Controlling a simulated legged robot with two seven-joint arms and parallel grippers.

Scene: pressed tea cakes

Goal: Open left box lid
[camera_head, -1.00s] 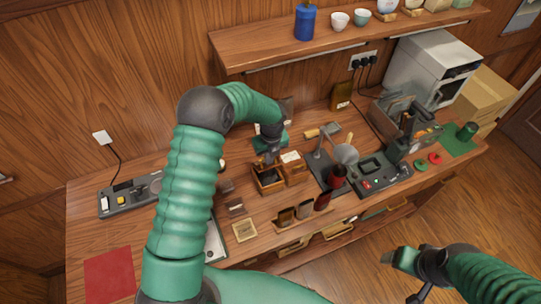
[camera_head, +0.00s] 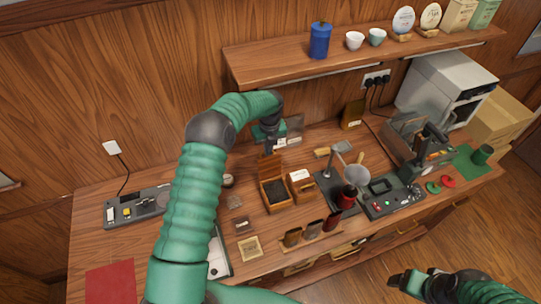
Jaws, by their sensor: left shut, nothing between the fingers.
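The left wooden box (camera_head: 277,207) stands near the middle of the counter with dark contents showing inside. Its lid (camera_head: 271,167) stands raised at the box's back edge. My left gripper (camera_head: 270,150) is shut and empty, just behind and above the raised lid; whether it touches the lid I cannot tell. The right wooden box (camera_head: 302,191) stands beside it, shut, with a white label on top. My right gripper (camera_head: 398,281) is low at the right, in front of the counter and away from the boxes; its fingers are too unclear to read.
A stand with a round grey head (camera_head: 356,174) and a dark control unit (camera_head: 392,200) are right of the boxes. A shelf (camera_head: 300,62) overhangs the back. The red mat (camera_head: 110,283) at left is bare.

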